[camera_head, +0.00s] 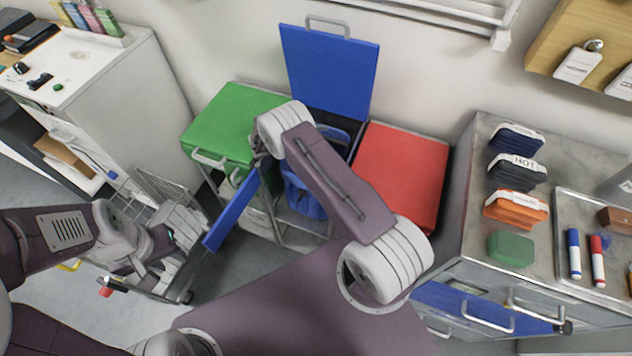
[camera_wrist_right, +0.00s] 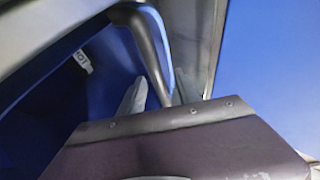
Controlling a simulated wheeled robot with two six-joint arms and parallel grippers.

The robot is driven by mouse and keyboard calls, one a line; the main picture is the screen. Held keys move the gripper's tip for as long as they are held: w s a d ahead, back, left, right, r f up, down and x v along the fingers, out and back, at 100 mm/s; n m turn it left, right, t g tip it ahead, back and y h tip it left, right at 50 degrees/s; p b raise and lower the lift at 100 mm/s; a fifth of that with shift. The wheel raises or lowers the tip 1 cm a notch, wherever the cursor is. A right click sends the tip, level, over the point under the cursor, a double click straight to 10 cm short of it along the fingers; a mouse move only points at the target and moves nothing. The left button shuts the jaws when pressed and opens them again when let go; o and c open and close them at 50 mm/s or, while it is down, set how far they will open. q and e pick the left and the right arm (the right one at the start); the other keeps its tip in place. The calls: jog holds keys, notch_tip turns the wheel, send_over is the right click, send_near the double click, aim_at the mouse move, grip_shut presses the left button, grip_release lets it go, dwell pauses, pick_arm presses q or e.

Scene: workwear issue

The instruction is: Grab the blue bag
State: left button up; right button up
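The blue bag (camera_head: 303,192) hangs in the middle bay of the cart, under the raised blue lid (camera_head: 330,68), partly hidden by my right arm. A blue front door (camera_head: 232,212) stands swung open left of it. My right gripper (camera_head: 262,152) is near the top of that door, left of the bag; its fingers are mostly hidden there. In the right wrist view, a grey bent handle (camera_wrist_right: 146,38) passes between its fingertips (camera_wrist_right: 155,94); whether they grip it is unclear. My left gripper (camera_head: 165,252) is low at the left over a wire trolley, away from the bag, its fingers unclear.
A green lid (camera_head: 232,122) and a red lid (camera_head: 402,172) flank the middle bay. The wire trolley (camera_head: 160,190) stands left of the cart. A counter (camera_head: 480,200) with folded cloths and a marker tray is at the right. A white cabinet (camera_head: 125,110) is at the left.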

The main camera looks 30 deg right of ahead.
jog(key=shift+r, duration=0.1)
grip_shut()
dwell(1.2)
